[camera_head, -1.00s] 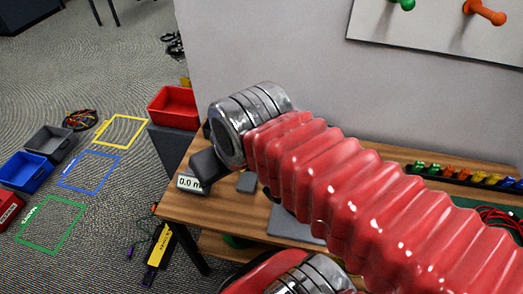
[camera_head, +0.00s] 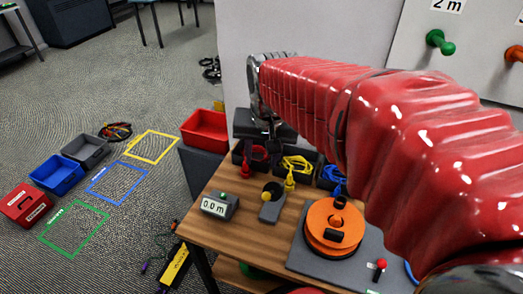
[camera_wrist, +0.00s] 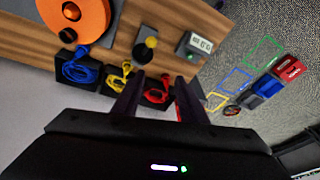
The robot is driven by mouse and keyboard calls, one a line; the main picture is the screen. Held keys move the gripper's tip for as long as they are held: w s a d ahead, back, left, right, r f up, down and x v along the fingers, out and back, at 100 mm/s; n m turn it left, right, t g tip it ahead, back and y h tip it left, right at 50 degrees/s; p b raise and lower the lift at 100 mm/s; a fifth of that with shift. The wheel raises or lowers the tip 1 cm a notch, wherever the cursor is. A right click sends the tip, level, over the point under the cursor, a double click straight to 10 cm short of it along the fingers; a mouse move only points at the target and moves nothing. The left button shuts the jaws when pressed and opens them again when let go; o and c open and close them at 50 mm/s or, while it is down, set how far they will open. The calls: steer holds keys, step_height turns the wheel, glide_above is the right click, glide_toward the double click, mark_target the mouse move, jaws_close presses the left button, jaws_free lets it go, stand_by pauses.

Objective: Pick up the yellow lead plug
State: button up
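The yellow lead (camera_head: 297,164) lies coiled in a dark bin at the back of the wooden bench, its yellow plug (camera_head: 289,184) hanging over the front. In the wrist view the yellow lead (camera_wrist: 115,82) is just left of the left finger, its plug (camera_wrist: 127,67) pointing to the bench. My gripper (camera_wrist: 160,79) is open and empty, its two dark fingers apart. The red lead (camera_wrist: 157,94) shows between them.
A blue lead (camera_head: 331,174) sits in the bin to the right. An orange reel (camera_head: 318,216) on a grey plate, a meter (camera_head: 219,206) and a grey block with a yellow knob (camera_head: 268,190) stand on the bench. A wall rises behind the bins.

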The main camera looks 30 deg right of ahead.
steer(key=w+d+f+m+g, duration=0.2)
steer(key=w+d+f+m, duration=0.3)
steer(key=d, duration=0.3)
steer(key=m+g, duration=0.1)
steer(key=m, duration=0.2)
glide_above(290, 175)
step_height(290, 175, down, 7)
steer(key=shift+w+d+r+y, duration=0.15)
steer(key=shift+y, duration=0.15)
steer(key=shift+f, duration=4.3)
steer(key=shift+f, duration=2.6)
steer(key=shift+c, duration=0.4)
